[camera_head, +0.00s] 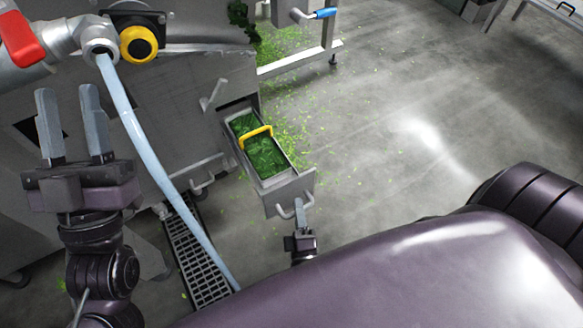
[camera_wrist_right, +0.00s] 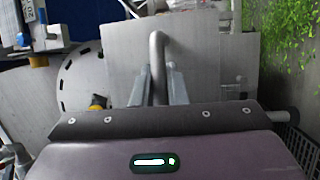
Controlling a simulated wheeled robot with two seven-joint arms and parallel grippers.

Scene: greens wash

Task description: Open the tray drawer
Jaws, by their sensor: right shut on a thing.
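The tray drawer (camera_head: 291,192) juts out from the grey machine in the head view, with green leaves (camera_head: 265,157) inside and a yellow handle (camera_head: 257,134) across it. A metal bar handle (camera_head: 284,212) sits on its front panel. My right gripper (camera_head: 300,208) is at this front handle. In the right wrist view the bar handle (camera_wrist_right: 157,50) stands between the two fingers of my right gripper (camera_wrist_right: 158,75), which is shut on it. The front panel (camera_wrist_right: 205,60) fills the view behind. My left gripper (camera_head: 70,110) is open and empty, away from the drawer at the left.
A floor drain grate (camera_head: 197,260) lies below. Leaf scraps litter the floor (camera_head: 345,135), which is otherwise clear to the right.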

